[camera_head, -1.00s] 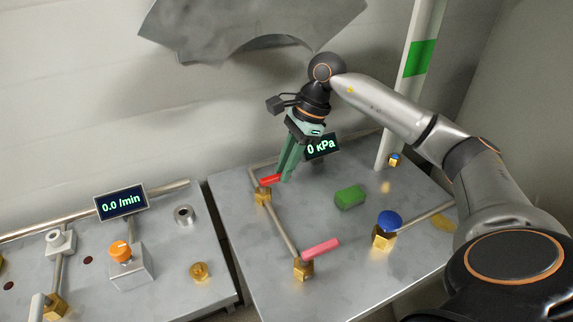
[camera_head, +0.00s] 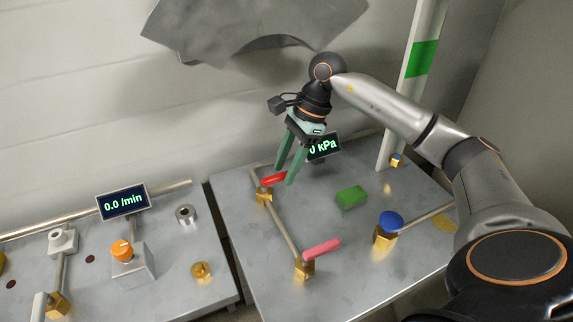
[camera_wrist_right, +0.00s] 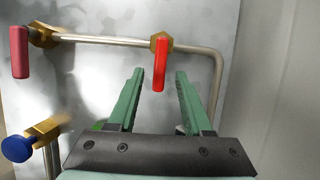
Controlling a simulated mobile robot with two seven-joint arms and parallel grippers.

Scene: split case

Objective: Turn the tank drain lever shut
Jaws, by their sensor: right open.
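A red lever (camera_head: 273,179) sits on a brass valve (camera_head: 264,197) on the pipe at the left of the right-hand bench. A pink lever (camera_head: 322,249) sits on another brass valve (camera_head: 304,269) nearer the front; the frames do not label which one is the tank drain. My right gripper (camera_head: 285,176) is open at the red lever's free end. In the right wrist view, the red lever (camera_wrist_right: 159,66) lies in the gap between the fingertips (camera_wrist_right: 159,74); its depth between them is unclear. My left gripper is not in view.
A green block (camera_head: 351,197) and a blue round knob (camera_head: 390,221) stand to the right of the gripper. A kPa display (camera_head: 324,146) is close behind it. The left bench holds an orange knob (camera_head: 122,249) and a 0.0 /min display (camera_head: 122,202).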

